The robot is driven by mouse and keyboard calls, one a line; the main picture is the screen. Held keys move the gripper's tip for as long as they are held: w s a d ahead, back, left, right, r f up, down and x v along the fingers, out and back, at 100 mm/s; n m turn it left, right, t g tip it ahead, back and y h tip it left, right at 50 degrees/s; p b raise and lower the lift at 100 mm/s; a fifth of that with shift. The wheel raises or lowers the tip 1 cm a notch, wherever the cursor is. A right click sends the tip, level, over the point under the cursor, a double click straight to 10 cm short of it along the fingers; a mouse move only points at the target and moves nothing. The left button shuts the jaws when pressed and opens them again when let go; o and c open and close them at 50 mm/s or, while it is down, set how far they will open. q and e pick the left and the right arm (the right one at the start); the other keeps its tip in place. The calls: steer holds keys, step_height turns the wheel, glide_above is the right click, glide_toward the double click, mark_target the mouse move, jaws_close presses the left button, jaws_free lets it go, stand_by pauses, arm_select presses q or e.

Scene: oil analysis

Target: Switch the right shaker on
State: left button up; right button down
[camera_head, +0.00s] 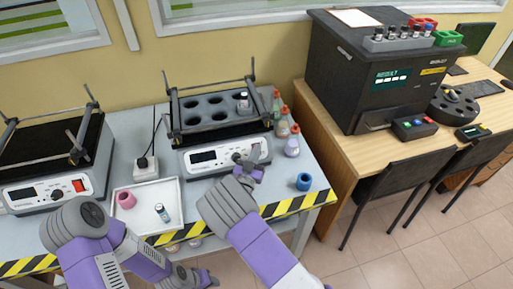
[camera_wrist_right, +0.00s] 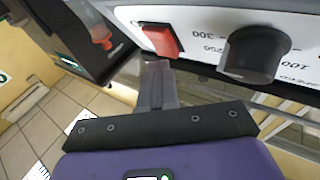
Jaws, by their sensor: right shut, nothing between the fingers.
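The right shaker (camera_head: 203,158) stands on the grey table, with a display and a dark knob on its white front panel. In the right wrist view, its red switch (camera_wrist_right: 160,38) sits to the left of the black knob (camera_wrist_right: 255,52). My right gripper (camera_head: 250,170) is shut and empty at the right end of this panel, hiding the switch in the head view. In the wrist view, its fingers (camera_wrist_right: 157,85) are just below the red switch; I cannot tell whether they touch it. My left gripper (camera_head: 198,277) is low at the front edge; its jaws are unclear.
The left shaker (camera_head: 45,191) has a red switch (camera_head: 78,185). A white tray (camera_head: 174,185) holds a pink ring (camera_head: 126,200) and a vial (camera_head: 161,213). A blue ring (camera_head: 304,181) lies at the right. Several bottles (camera_head: 291,146) stand beside the right shaker.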

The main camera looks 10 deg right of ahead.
steer(key=shift+w+f, duration=0.1)
steer(key=shift+f, duration=0.4)
stand_by(0.4)
steer(key=shift+s+f, duration=0.2)
steer(key=shift+s, duration=0.5)
steer(key=s, duration=0.1)
steer(key=s+r+p, duration=0.1)
steer(key=s, duration=0.1)
steer(key=s+r, duration=0.1)
steer(key=shift+s+d+r, duration=0.1)
steer(key=shift+s+r, duration=0.1)
stand_by(0.4)
